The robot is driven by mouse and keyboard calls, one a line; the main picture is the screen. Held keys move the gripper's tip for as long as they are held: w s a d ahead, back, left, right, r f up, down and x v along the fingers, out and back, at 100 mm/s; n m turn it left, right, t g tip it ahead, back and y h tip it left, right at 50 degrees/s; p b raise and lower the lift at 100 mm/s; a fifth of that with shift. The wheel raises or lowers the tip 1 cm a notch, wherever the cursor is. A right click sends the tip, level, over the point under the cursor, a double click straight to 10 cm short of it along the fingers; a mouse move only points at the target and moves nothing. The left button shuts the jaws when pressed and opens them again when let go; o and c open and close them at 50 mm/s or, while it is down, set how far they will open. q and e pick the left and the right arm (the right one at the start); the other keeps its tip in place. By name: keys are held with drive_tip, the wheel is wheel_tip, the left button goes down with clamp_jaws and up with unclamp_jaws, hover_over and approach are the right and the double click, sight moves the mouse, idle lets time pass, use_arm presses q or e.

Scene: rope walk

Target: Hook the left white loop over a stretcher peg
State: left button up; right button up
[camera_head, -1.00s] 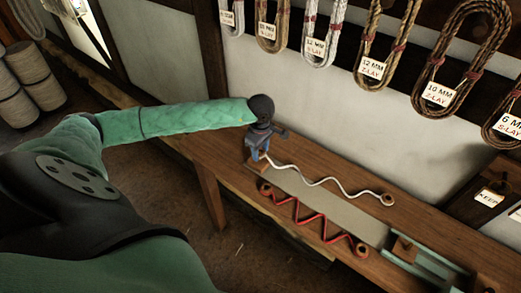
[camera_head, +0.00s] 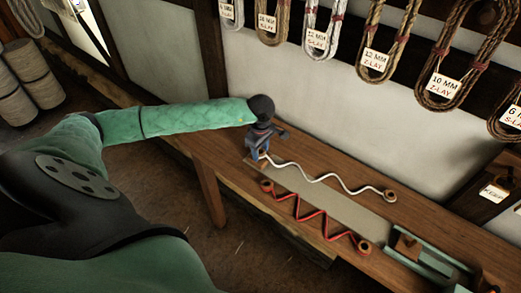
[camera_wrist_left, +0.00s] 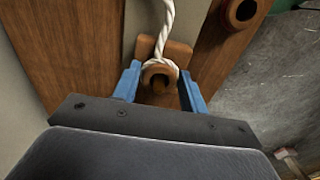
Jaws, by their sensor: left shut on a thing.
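The white rope (camera_head: 320,178) lies in waves along the bench, with a round wooden eye (camera_head: 390,195) at its right end. Its left loop, wrapped around a wooden eye (camera_wrist_left: 160,70), sits between the blue fingers of my left gripper (camera_head: 259,155) in the left wrist view. My left gripper (camera_wrist_left: 160,88) is shut on this loop, low over the left end of the bench. A wooden block (camera_wrist_left: 178,52) shows just behind the loop. The eye's hole looks dark; I cannot tell whether a peg is inside it. My right gripper is out of view.
A red rope (camera_head: 315,222) with wooden eyes lies in front of the white one, close to the gripper. A green stretcher frame (camera_head: 455,283) with a wooden block (camera_head: 406,246) stands at the bench's right. Labelled rope coils (camera_head: 455,60) hang on the wall behind.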

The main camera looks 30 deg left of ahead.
use_arm(q)
drive_tip(key=o, duration=1)
drive_tip(key=shift+o, duration=0.2)
drive_tip(key=shift+r, duration=0.1)
drive_tip(key=shift+r+b, duration=0.3)
wheel_tip(320, 180, up, 6)
drive_tip(key=shift+f+b, duration=0.1)
drive_tip(key=shift+b, duration=1.05)
drive_tip(key=shift+r, duration=0.6)
